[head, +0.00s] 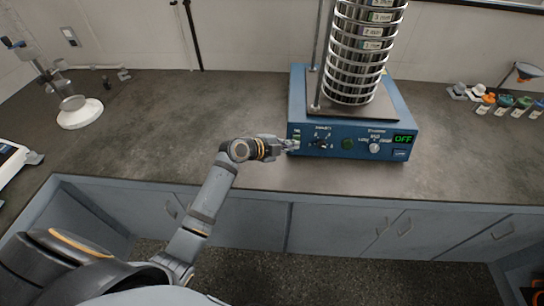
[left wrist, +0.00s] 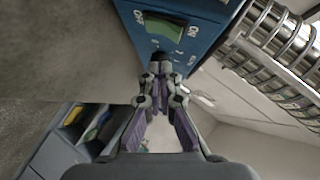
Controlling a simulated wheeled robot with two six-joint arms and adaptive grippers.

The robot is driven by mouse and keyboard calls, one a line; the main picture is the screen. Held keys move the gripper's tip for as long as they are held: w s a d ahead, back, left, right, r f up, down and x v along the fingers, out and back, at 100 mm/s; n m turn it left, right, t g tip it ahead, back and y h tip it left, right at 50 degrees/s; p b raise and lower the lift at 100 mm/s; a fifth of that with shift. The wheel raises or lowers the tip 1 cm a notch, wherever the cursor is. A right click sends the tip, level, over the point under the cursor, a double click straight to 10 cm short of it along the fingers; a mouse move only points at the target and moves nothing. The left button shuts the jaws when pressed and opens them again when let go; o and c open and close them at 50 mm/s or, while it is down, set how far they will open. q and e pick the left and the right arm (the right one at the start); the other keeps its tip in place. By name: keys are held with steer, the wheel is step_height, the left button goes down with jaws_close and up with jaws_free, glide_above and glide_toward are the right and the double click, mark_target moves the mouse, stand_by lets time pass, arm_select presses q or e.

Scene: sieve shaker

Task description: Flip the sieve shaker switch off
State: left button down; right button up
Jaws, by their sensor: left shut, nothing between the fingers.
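The blue sieve shaker (head: 350,115) stands on the counter with a tall stack of metal sieves (head: 365,50) on top. Its green rocker switch (left wrist: 166,28) shows in the left wrist view between the printed OFF and ON labels. In the head view the switch is at the left end of the front panel, partly hard to make out behind my fingers. The display (head: 403,139) reads OFF. My left gripper (head: 290,146) is shut and empty, its fingertips close in front of the panel's left end; the wrist view shows the tips (left wrist: 160,58) just below the switch. Contact cannot be told.
A timer knob (head: 374,148) and another dial (head: 323,144) sit on the same panel. A stand with a white base (head: 80,113) is at the left. Small coloured bottles (head: 505,104) stand at the right.

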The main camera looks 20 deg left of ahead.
arm_select(q)
steer(key=b+v, duration=0.2)
steer(key=v, duration=0.8)
steer(key=shift+s+f, duration=0.3)
steer(key=shift+s, duration=0.25)
arm_select(e)
steer(key=shift+s+f, duration=0.95)
arm_select(q)
steer(key=shift+d, duration=0.15)
arm_select(e)
steer(key=shift+w, duration=0.1)
